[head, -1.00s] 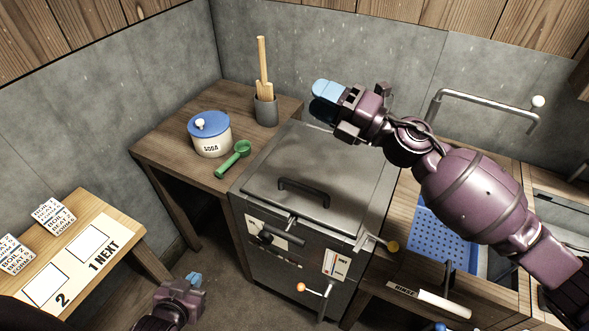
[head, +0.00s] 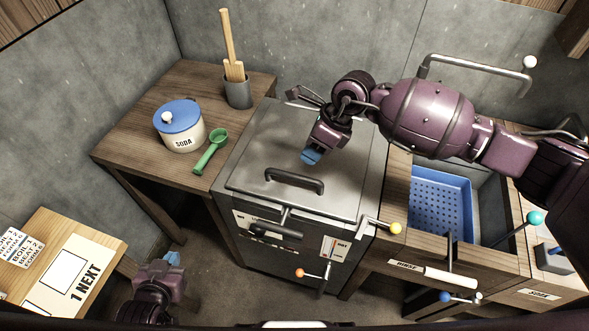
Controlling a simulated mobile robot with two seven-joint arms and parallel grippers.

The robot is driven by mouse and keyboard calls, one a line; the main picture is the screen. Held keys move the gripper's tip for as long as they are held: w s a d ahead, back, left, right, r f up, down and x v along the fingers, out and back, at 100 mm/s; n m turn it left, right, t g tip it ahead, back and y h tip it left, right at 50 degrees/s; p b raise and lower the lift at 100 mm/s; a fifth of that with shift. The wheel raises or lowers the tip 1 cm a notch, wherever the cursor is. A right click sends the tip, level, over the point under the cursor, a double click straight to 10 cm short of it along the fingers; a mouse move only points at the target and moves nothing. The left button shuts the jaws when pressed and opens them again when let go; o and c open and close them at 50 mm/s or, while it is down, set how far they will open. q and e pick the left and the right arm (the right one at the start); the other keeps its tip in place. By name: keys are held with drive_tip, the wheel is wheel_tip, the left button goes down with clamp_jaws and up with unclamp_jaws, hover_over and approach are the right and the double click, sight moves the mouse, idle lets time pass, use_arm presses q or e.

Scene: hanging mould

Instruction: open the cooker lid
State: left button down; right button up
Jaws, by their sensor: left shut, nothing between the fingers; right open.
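The cooker (head: 285,235) is a grey metal box with a flat lid (head: 260,150), which lies shut on top. A dark bar handle (head: 294,180) stands near the lid's front edge. My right gripper (head: 311,157) hangs over the lid with its blue fingertips pointing down, just behind the handle and apart from it; it is open and holds nothing. My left gripper (head: 172,258) is low at the left, in front of the cooker and away from it, shut and empty.
A soda pot (head: 183,128), a green scoop (head: 211,151) and a grey holder with wooden tools (head: 237,90) stand on the left table. A yellow-knobbed lever (head: 395,228) juts from the cooker's right front. A blue perforated basket (head: 440,205) sits in the sink. Cards lie on the lower-left table.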

hover_over(295, 172)
drive_tip(key=s, duration=0.4)
wheel_tip(295, 172, down, 8)
drive_tip(key=shift+s+f, duration=0.1)
drive_tip(key=shift+f, duration=0.1)
clamp_jaws()
